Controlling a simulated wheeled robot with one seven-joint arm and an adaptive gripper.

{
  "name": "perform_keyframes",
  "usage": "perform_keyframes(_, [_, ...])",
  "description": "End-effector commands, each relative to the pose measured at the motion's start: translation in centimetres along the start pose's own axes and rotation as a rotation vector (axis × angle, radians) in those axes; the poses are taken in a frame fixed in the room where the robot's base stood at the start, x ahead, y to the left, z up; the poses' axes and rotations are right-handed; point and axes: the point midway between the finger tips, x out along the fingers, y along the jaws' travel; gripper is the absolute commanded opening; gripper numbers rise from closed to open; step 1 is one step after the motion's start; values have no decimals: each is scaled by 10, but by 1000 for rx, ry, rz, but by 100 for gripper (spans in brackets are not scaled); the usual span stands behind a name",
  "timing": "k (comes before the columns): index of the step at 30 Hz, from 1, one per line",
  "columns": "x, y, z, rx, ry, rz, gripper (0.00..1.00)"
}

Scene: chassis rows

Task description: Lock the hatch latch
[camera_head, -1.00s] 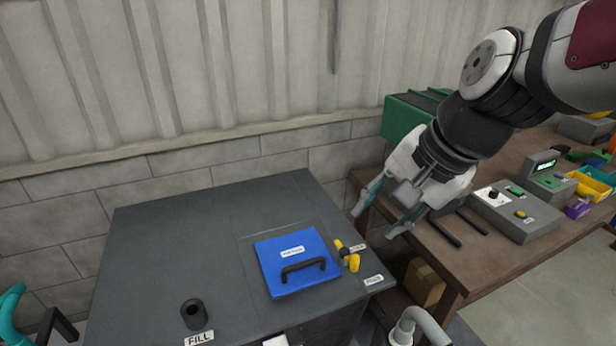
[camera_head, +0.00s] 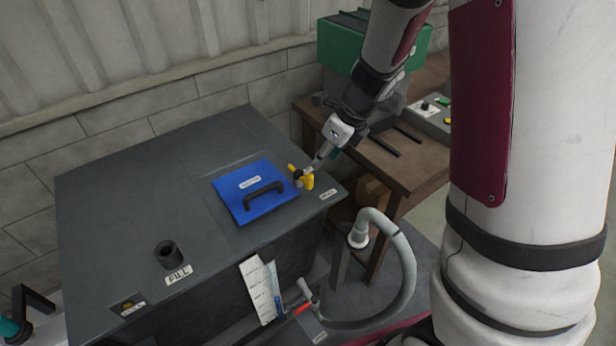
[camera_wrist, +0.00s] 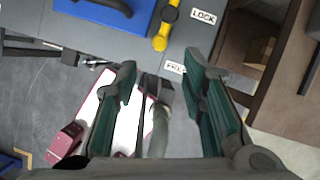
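The yellow hatch latch (camera_head: 308,182) sits at the right edge of the blue hatch (camera_head: 228,199), on the dark tank top. In the wrist view the latch (camera_wrist: 160,43) is a yellow bar with a dark pivot, cut by the top edge. Its lower end points roughly toward the partly hidden "FREE" label (camera_wrist: 175,67); the "LOCK" label (camera_wrist: 203,15) is to its right. My gripper (camera_wrist: 160,66) is open and empty, its green-padded fingers below the latch in that view. In the head view my gripper (camera_head: 320,158) is beside the latch; contact cannot be told.
The hatch has a black handle (camera_head: 264,196). A grey hose (camera_head: 405,270) curves by the tank's right front. A wooden table (camera_head: 385,165) with a green box (camera_head: 345,45) stands behind on the right.

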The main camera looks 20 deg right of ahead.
Motion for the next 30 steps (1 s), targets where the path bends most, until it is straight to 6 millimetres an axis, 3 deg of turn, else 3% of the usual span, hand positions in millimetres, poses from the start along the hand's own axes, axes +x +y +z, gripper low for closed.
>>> perform_keyframes(9, [65,0,-2,0,5,3,37])
perform_keyframes(15, [97,0,-2,0,3,2,37])
perform_keyframes(21, [114,0,-1,-2,1,1,37])
perform_keyframes(30, [117,0,0,-4,1,0,37])
